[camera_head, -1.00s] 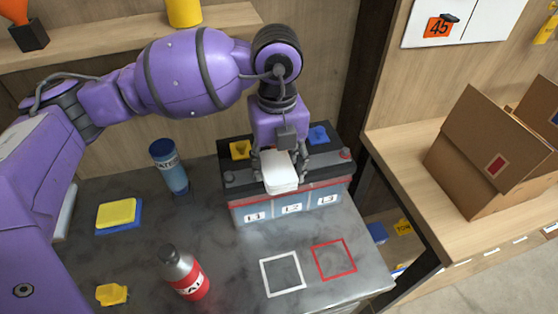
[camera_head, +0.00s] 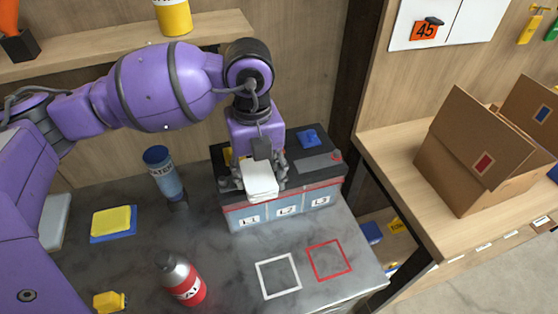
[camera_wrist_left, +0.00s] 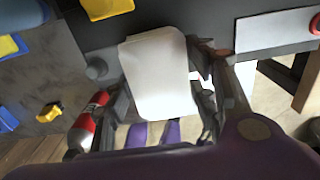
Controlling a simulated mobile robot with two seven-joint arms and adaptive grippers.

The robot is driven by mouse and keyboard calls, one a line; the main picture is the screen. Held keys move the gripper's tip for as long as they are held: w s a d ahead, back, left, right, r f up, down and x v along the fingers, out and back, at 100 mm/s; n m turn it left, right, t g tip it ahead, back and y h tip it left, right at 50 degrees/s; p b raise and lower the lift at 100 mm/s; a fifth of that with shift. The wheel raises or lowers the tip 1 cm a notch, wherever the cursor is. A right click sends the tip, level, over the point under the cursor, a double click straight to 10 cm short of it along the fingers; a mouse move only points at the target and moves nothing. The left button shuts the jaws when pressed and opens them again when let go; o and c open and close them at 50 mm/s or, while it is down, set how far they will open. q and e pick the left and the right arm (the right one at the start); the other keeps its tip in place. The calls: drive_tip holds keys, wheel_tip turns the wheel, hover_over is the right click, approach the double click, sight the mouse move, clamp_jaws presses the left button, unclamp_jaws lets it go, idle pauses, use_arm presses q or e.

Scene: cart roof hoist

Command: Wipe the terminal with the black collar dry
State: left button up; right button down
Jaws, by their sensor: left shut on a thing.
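The battery (camera_head: 232,216) stands at the back of the grey bench, with a black top and a front numbered in sections. My left gripper (camera_head: 259,170) is shut on a white folded cloth (camera_head: 260,182) above the left half of the battery top. The cloth (camera_wrist_left: 158,75) also shows in the left wrist view. There a grey, round terminal (camera_wrist_left: 97,69) sits beside the cloth, with a small gap in the picture. Its collar looks dark, but is hard to make out. A red-collared terminal (camera_wrist_left: 315,24) is at the far right. I cannot tell whether the cloth touches the battery top. My right gripper is not in view.
A blue bottle (camera_head: 164,176) stands left of the battery, and a red-labelled bottle (camera_head: 181,281) in front. A yellow sponge on blue (camera_head: 112,221) lies at left. White (camera_head: 278,276) and red (camera_head: 329,261) outlined squares are empty.

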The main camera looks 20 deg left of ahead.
use_arm(q)
drive_tip(key=shift+w+d+f, duration=0.1)
drive_tip(key=shift+w+d, duration=0.3)
drive_tip(key=shift+d, duration=0.2)
drive_tip(key=shift+w+d, duration=0.35)
drive_tip(key=shift+d, duration=0.2)
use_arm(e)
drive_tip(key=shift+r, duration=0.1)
use_arm(q)
drive_tip(key=shift+s+a, duration=0.1)
drive_tip(key=shift+a, duration=0.05)
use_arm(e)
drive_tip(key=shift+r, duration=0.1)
